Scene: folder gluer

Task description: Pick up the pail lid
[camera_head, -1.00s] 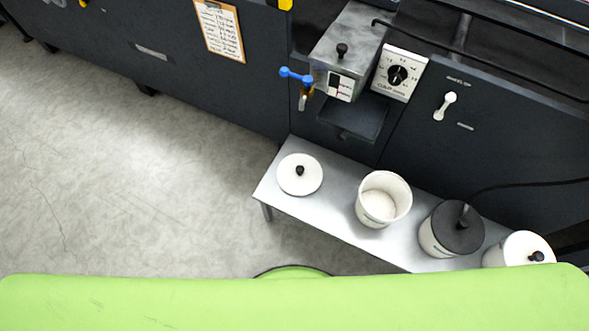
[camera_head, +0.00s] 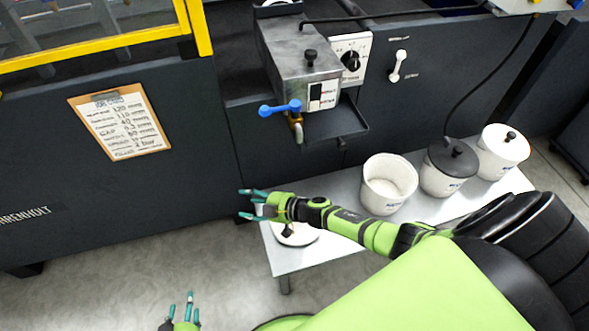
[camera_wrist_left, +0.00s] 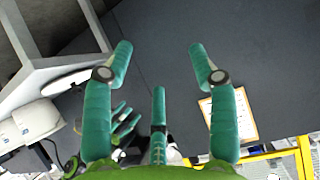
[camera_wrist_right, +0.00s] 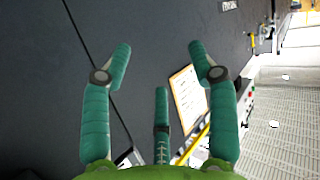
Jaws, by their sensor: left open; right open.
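The pail lid (camera_head: 287,238), a white disc with a black knob, lies on the left end of the low bench (camera_head: 300,258) in the head view. My right forearm partly hides it. A white disc that looks like the lid (camera_wrist_left: 66,82) shows at the bench edge in the left wrist view. My right gripper (camera_head: 247,204) is open and empty, beyond and left of the lid, with its arm passing over the bench. My left gripper (camera_head: 184,306) is open and empty at the bottom left, over the floor, apart from the lid. The right wrist view shows no lid.
An open white pail (camera_head: 388,185), a dark-lidded pail (camera_head: 449,168) and a white-lidded pail (camera_head: 502,150) stand along the bench. Behind are the dark machine panel (camera_head: 120,195), a clipboard (camera_head: 120,122) and a glue tank (camera_head: 297,70) with a blue-handled tap (camera_head: 280,108). Floor at lower left is clear.

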